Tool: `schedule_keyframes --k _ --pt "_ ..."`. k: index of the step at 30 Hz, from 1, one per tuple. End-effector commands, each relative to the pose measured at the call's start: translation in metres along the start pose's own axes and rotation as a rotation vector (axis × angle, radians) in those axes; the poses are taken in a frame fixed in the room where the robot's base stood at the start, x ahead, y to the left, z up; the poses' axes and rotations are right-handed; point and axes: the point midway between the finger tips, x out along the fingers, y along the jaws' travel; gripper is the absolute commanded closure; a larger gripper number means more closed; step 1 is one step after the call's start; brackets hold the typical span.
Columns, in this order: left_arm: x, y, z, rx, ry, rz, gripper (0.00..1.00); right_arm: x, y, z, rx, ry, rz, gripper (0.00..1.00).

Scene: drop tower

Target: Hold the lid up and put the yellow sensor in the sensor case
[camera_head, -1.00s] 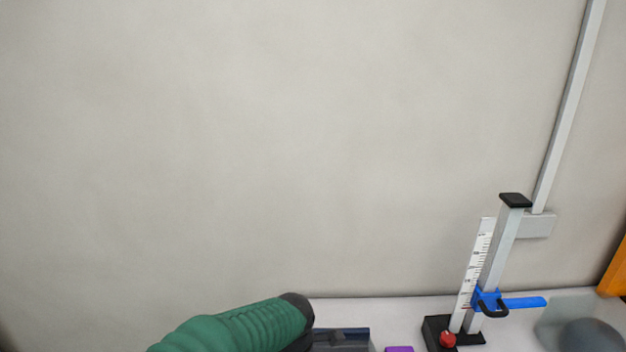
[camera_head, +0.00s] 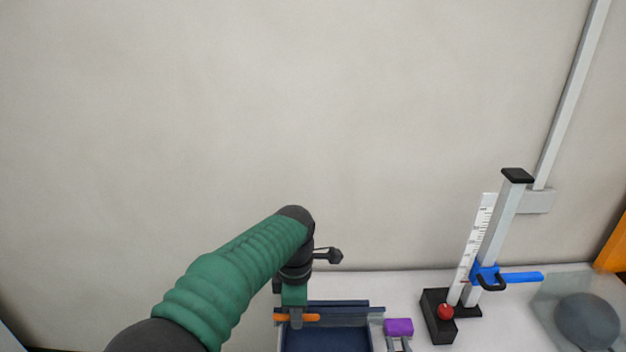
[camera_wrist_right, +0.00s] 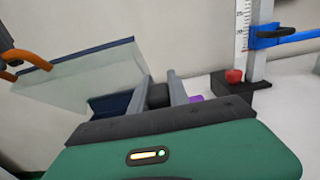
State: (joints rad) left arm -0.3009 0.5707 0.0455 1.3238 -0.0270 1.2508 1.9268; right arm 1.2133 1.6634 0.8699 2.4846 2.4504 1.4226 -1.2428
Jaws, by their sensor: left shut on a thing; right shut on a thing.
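My left gripper (camera_head: 296,319) is shut on the orange handle (camera_head: 312,317) of the lid. In the right wrist view the handle (camera_wrist_right: 26,58) is at the left, and the pale see-through lid (camera_wrist_right: 90,75) is raised and tilted. The dark blue sensor case (camera_head: 325,341) shows at the bottom of the head view, its near part cut off. My right gripper (camera_wrist_right: 162,90) is shut on a black thing (camera_wrist_right: 158,95), mostly hidden by the fingers and wrist. Its fingertips also show in the head view (camera_head: 398,344). I see no yellow sensor surface.
A purple block (camera_head: 398,327) is just beyond my right fingers. The drop tower (camera_head: 500,225), with black base, red knob (camera_head: 445,311) and blue arm (camera_head: 522,277), stands further right. A grey round thing (camera_head: 587,320) is at far right. A wall closes the back.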

Motion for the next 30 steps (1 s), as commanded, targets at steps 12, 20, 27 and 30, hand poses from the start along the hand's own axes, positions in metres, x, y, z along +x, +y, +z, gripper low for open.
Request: schedule_keyframes --k 12,20,27,30 --pt "-0.005 0.013 0.0 -0.002 0.0 -0.009 1.0 0.0 0.0 0.0 0.0 -0.001 0.0 1.0" --pt "-0.023 0.039 0.001 -0.001 0.0 -0.038 1.0 0.0 0.0 0.0 0.0 -0.001 0.0 1.0" --pt "-0.024 0.04 0.001 0.0 0.001 -0.043 1.0 0.0 0.0 0.0 0.0 -0.001 0.0 1.0" --pt "-0.024 0.039 0.001 0.0 0.001 -0.043 1.0 0.0 0.0 0.0 0.0 -0.001 0.0 1.0"
